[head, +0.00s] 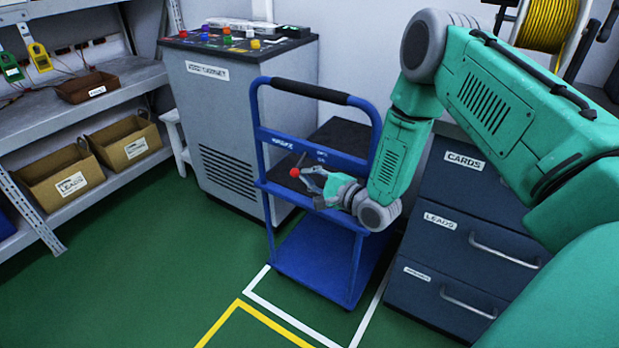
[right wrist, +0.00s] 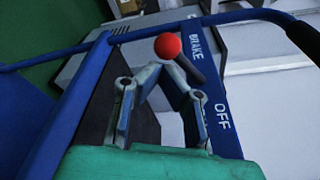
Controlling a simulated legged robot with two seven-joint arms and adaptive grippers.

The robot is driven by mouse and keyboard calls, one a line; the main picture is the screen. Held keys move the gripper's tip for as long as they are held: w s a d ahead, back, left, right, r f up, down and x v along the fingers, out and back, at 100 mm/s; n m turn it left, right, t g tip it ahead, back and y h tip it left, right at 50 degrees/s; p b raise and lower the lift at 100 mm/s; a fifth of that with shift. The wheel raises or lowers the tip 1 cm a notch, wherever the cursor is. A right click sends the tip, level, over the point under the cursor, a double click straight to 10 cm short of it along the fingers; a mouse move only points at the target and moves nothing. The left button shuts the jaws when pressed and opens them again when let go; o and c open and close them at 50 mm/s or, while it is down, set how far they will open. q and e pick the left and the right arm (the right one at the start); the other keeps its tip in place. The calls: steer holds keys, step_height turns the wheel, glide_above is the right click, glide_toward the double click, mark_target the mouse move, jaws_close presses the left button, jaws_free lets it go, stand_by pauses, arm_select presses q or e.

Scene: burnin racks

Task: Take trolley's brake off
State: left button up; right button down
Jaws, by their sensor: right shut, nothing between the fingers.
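The blue trolley (head: 314,256) stands on the floor in front of the grey cabinet. Its brake lever has a red ball knob (head: 295,172), which shows above the upper deck in the head view. In the right wrist view the red knob (right wrist: 168,46) is on a dark rod beside a blue bar (right wrist: 213,107) lettered BRAKE and OFF. My right gripper (head: 308,177) is right at the knob. Its fingertips (right wrist: 160,66) come together just below the knob, with nothing held. I cannot tell whether they touch it. My left gripper is not in view.
The grey cabinet (head: 226,115) with coloured knobs on top stands behind the trolley. Dark drawers (head: 455,235) stand close on its right. A shelf rack (head: 110,100) with boxes is at left. Green floor (head: 140,270) is free at front left, with white and yellow lines.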

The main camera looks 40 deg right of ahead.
steer(key=shift+a+r+m, duration=0.15)
steer(key=shift+m, duration=0.15)
